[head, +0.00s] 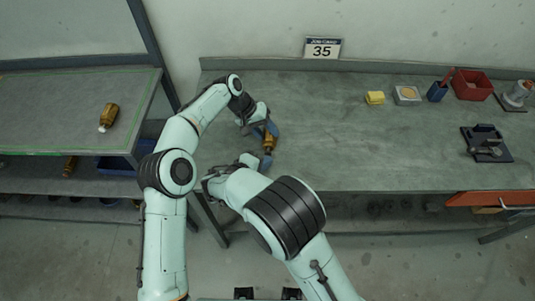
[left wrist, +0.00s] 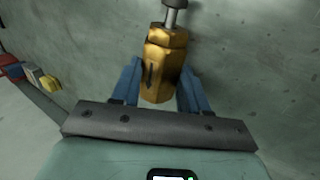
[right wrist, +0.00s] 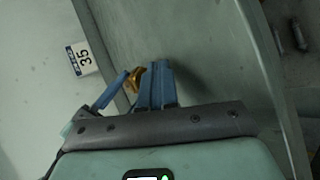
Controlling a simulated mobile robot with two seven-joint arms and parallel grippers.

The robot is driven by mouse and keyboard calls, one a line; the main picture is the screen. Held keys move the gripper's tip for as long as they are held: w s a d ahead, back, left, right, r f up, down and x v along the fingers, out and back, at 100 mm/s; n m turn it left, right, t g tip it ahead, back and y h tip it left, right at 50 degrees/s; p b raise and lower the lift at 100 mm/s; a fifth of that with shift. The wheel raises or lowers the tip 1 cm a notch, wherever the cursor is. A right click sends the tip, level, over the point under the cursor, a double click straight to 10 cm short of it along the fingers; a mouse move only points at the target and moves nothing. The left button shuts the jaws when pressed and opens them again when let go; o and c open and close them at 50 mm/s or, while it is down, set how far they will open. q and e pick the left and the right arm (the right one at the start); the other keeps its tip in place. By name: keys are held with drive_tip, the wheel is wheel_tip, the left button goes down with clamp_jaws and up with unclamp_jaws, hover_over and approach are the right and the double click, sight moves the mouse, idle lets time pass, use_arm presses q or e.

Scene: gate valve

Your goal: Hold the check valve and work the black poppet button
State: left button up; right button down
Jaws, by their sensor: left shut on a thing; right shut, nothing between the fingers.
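The brass check valve (head: 269,143) is between the blue fingers of my left gripper (head: 265,131), over the main bench near its left end. In the left wrist view the brass hexagonal body (left wrist: 163,65) sits between both fingers, with a grey stem and the dark poppet button (left wrist: 174,4) at the top edge, partly cut off. My right gripper (head: 266,161) is shut and empty, close to the valve's near end. In the right wrist view its fingers (right wrist: 157,66) are together beside a bit of brass (right wrist: 137,77); the button is hidden there, and contact cannot be told.
A yellow block (head: 375,98), a small square tray (head: 407,95), a blue cup (head: 437,92) and a red bin (head: 472,85) stand at the back right. A dark fixture (head: 486,143) is at the right. Another brass valve (head: 108,116) lies on the left bench. The bench middle is clear.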

drive_tip(key=shift+w, duration=0.65)
idle(0.3)
drive_tip(key=shift+s, duration=0.15)
drive_tip(key=shift+s, duration=1.05)
drive_tip(key=shift+s, duration=0.1)
drive_tip(key=shift+s+a, duration=0.15)
drive_tip(key=shift+s, duration=1.05)
drive_tip(key=shift+s+a, duration=0.15)
drive_tip(key=shift+s, duration=1.05)
use_arm(q)
drive_tip(key=o, duration=1.2)
drive_tip(key=shift+c, duration=0.2)
drive_tip(key=shift+o, duration=0.4)
